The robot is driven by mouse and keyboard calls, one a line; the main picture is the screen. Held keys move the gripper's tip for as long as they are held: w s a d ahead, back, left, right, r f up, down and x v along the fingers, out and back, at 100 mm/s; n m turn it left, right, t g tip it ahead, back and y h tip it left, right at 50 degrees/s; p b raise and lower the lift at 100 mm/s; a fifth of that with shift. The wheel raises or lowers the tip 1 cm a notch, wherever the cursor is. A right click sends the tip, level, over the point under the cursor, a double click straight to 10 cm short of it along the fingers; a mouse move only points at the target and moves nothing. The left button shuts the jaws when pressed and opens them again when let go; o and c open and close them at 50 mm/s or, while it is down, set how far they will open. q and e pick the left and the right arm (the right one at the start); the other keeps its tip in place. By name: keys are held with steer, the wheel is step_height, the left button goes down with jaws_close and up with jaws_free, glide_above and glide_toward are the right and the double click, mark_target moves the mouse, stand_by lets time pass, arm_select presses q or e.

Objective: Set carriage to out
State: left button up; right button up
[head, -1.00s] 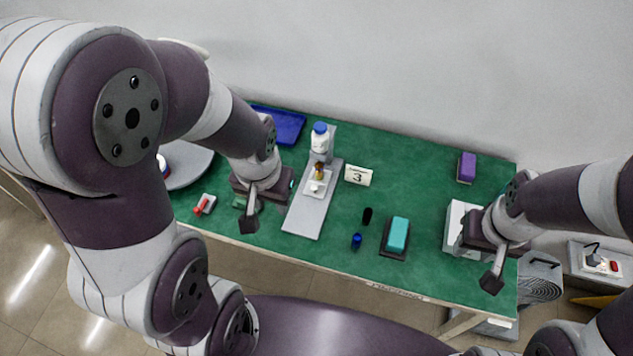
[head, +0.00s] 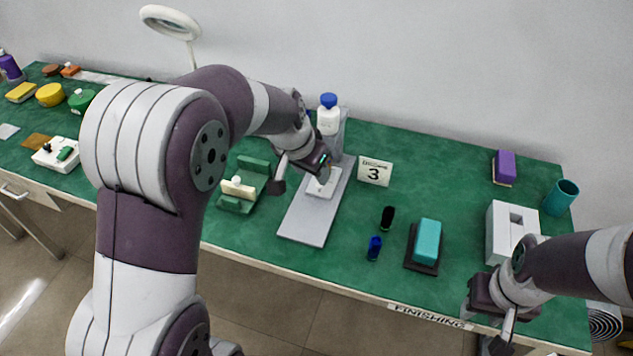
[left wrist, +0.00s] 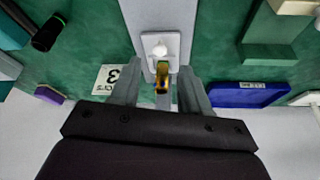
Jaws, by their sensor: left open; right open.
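The white carriage (head: 322,186) sits on a grey rail plate (head: 305,225) on the green table. In the left wrist view the carriage (left wrist: 159,46) carries a white knob, with a small gold part (left wrist: 162,78) at its near end. A white bottle with a blue cap (head: 328,115) stands at the rail's far end. My left gripper (head: 298,178) is open over the rail, just beside the carriage in the head view. In the left wrist view its fingers (left wrist: 160,92) straddle the gold part without visibly gripping it. My right gripper (head: 497,335) is open and empty by the table's front right edge.
A card marked 3 (head: 375,172) stands right of the rail. A green fixture with a cream piece (head: 238,188) is on the left. A teal block (head: 427,240), a blue object (head: 374,248) and a white box (head: 512,228) stand to the right.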

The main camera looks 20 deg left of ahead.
mark_target(316, 194)
arm_select(q)
steer(key=x, duration=0.5)
steer(key=shift+f, duration=0.1)
jaws_close()
